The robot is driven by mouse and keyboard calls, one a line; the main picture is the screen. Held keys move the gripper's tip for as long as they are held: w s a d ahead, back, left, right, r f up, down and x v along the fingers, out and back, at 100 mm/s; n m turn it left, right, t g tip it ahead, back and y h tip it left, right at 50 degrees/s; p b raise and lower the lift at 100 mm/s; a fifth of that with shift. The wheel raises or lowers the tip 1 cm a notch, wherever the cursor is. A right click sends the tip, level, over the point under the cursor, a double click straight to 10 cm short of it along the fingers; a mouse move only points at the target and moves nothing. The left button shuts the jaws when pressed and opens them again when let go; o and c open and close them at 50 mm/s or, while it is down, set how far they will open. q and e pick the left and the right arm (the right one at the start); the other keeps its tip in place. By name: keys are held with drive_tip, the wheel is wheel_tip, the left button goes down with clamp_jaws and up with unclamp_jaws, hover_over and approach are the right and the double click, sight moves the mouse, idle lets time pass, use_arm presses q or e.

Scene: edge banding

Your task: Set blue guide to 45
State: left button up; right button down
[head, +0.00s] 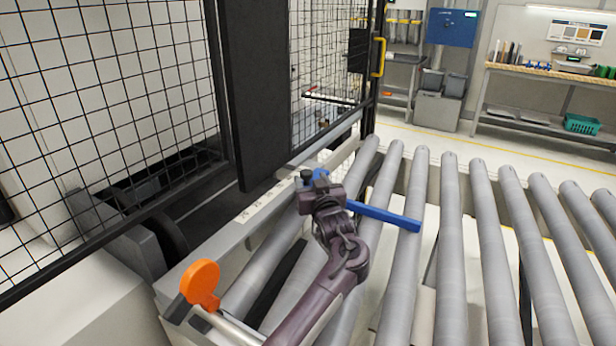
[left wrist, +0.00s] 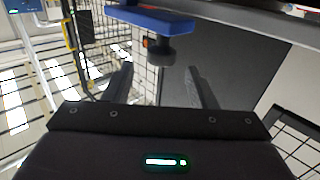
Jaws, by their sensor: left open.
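The blue guide (head: 385,215) is a long blue bar that reaches over the rollers from the scale rail. Its blue block (head: 320,176) and a small black knob (head: 306,176) sit at the rail end. The pale rail carries a printed scale (head: 262,205), with digits too small to read surely. My left gripper (head: 316,186) is at the guide's rail end and covers part of it. In the left wrist view the fingers (left wrist: 159,72) are open, with the guide's dark knob (left wrist: 154,50) ahead, between them in the picture. Contact cannot be told. My right gripper is not in view.
Grey conveyor rollers (head: 450,220) fill the right. A black mesh guard (head: 110,90) and a dark upright panel (head: 255,90) stand close on the left. An orange paddle (head: 201,283) rises near the rail's front end. A workbench (head: 550,75) stands far behind.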

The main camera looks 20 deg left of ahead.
use_arm(q)
drive_tip(key=v, duration=0.3)
idle(0.4)
